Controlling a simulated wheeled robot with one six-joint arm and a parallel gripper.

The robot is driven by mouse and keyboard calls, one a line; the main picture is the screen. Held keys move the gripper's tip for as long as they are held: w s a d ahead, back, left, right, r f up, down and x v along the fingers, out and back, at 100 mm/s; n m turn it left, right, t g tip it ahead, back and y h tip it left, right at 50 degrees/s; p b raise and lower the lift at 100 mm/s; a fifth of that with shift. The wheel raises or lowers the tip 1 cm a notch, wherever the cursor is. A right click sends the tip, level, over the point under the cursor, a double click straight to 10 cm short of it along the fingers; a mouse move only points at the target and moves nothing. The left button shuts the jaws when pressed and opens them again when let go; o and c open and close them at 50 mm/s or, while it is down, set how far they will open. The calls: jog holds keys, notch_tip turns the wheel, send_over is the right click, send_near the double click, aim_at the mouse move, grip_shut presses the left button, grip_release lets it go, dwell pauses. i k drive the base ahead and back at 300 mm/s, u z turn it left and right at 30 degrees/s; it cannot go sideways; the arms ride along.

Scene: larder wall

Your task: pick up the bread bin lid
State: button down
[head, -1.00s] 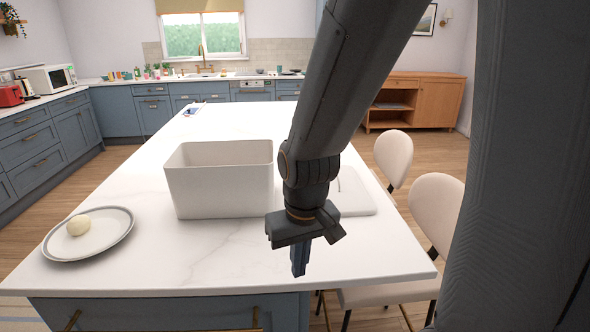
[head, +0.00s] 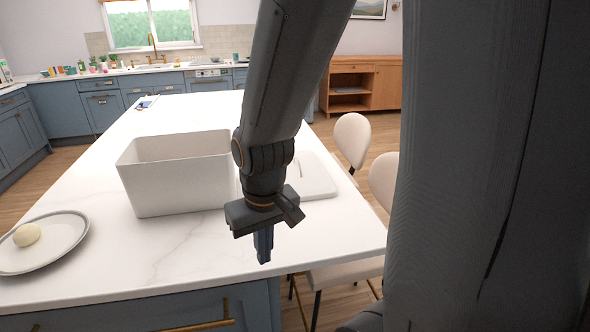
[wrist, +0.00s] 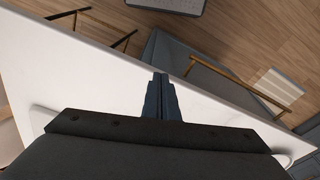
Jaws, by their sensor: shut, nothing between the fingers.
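The bread bin lid (head: 316,178) is a flat white slab with rounded corners and a thin handle on top. It lies on the white island worktop, right of the open white bread bin (head: 178,185). My arm hides the lid's left part in the head view. My gripper (head: 263,250) points down, shut and empty, over the near part of the worktop, nearer to me than the lid. In the wrist view my gripper (wrist: 160,90) shows shut fingers over the worktop's edge. A pale rim at the lower left there may be the lid, but I cannot tell.
A plate (head: 62,250) with a pale round item (head: 27,235) sits on the left of the island. Cream chairs (head: 351,142) stand along the right side. The near worktop between plate and gripper is clear. A wooden sideboard (head: 385,85) stands behind.

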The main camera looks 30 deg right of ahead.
aim_at(305, 175)
jog(key=z, duration=0.55)
jog(key=k, duration=0.65)
jog(key=z, duration=1)
jog(key=i, duration=1.3)
